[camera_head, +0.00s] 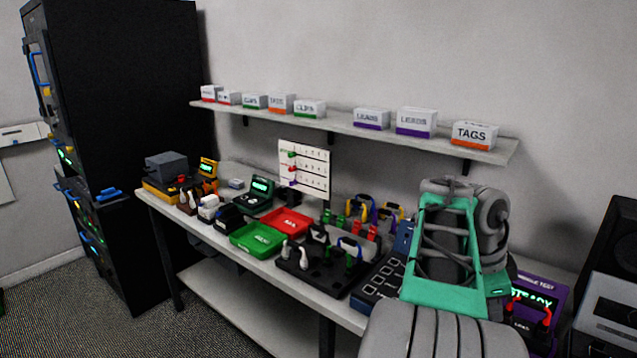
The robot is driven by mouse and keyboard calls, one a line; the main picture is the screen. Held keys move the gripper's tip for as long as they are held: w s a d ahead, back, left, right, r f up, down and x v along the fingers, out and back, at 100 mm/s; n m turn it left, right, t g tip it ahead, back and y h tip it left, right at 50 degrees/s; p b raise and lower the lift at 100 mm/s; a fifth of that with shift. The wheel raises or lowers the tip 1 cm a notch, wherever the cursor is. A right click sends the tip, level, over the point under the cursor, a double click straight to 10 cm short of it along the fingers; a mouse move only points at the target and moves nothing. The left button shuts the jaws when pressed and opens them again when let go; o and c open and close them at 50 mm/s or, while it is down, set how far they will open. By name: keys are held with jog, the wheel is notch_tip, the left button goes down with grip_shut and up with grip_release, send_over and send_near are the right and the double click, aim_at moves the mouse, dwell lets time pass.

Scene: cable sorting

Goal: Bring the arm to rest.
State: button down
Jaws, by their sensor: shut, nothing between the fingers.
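My arm (447,262) rises from the bottom edge at the right, in front of the bench. It shows grey segments and a teal frame with dark cables inside. The fingers of my gripper do not show, so I cannot see where they are. The arm hides part of the bench's right side and the wall behind.
The bench (262,268) holds a green tray (257,239), a red tray (287,222), a black holder (318,272) with cable plugs and a purple tester (537,300). A shelf (345,123) bears labelled boxes. A black rack (130,130) stands left; carpet (220,325) is clear in front.

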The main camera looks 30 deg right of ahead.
jog(key=w+a+f+n+t+y, duration=0.2)
jog(key=w+a+f+n, duration=0.5)
jog(key=a+f+n, duration=0.55)
jog(key=w+a+r+n+t, duration=0.1)
jog(key=w+a+n, duration=0.2)
jog(key=a, duration=0.7)
jog(key=w+a+r+n+t+y+p, duration=0.1)
jog(key=w+a+n, duration=0.2)
jog(key=a+n, duration=0.3)
jog(key=w+a+r+n+t, duration=0.1)
jog(key=w+a+n, duration=0.2)
jog(key=a, duration=1)
jog(key=n, duration=0.2)
jog(key=shift+a+r+n+y+p, duration=0.3)
jog(key=shift+r+n+y+p, duration=0.05)
jog(key=shift+y+p, duration=0.05)
jog(key=shift+d, duration=0.1)
